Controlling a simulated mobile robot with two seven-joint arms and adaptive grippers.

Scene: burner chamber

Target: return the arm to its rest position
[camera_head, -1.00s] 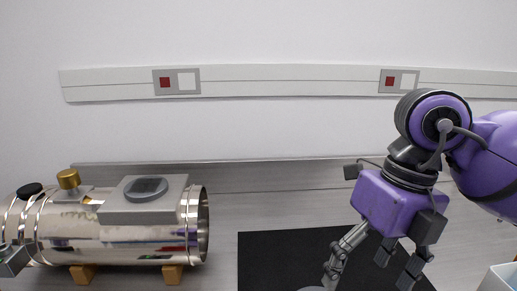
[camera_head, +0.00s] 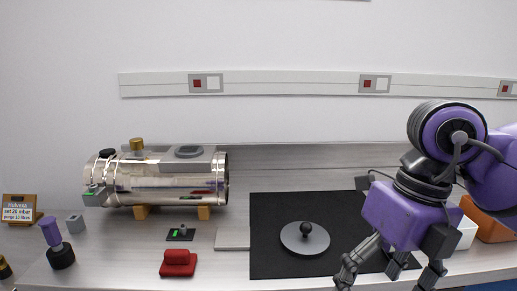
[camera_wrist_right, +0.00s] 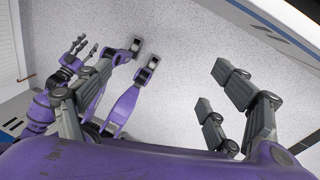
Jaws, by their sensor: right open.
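My right arm comes in from the right in the head view. Its purple right gripper (camera_head: 388,278) points down with its fingers apart and nothing between them. It hangs in front of the right part of the black mat (camera_head: 275,262); I cannot tell its height. The wrist view also shows the right gripper (camera_wrist_right: 165,85) open and empty, above speckled floor. A purple arm end with grey fingers, apparently my left gripper (camera_wrist_right: 76,54), shows at the left of the wrist view. Its opening is unclear. The left arm is absent from the head view.
The metal burner chamber (camera_head: 165,184) lies on wooden supports at the left. A grey disc with a black knob (camera_head: 305,238) rests on the mat. A red object (camera_head: 178,263) and a purple-handled tool (camera_head: 52,240) stand near the front. An orange bin (camera_head: 490,222) is behind my right arm.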

